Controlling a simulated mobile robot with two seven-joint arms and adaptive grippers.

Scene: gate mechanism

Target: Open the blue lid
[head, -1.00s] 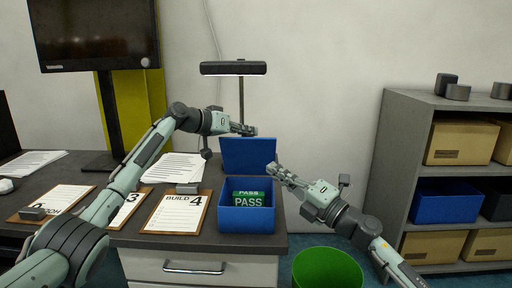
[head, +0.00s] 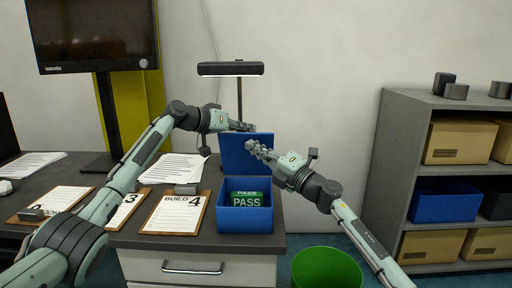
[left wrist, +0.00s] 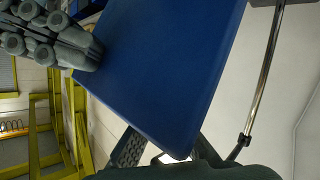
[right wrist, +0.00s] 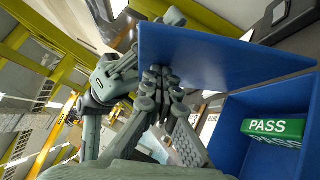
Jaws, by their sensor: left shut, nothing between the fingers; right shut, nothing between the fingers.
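The blue lid (head: 231,160) stands raised, close to upright, at the back of the blue box (head: 245,222). It also shows in the left wrist view (left wrist: 165,60) and the right wrist view (right wrist: 215,62). The box is open and holds a green block marked PASS (head: 247,199). My left gripper (head: 248,127) is shut and empty at the lid's top edge. My right gripper (head: 253,147) is shut and empty over the lid's front face in the head view, its fingertips close to the lid; I cannot tell whether they touch.
Clipboards (head: 174,212) lie left of the box, with a lamp (head: 231,69) behind it. A green bin (head: 327,270) stands below the desk's right end. A grey shelf (head: 400,130) with boxes stands at the right.

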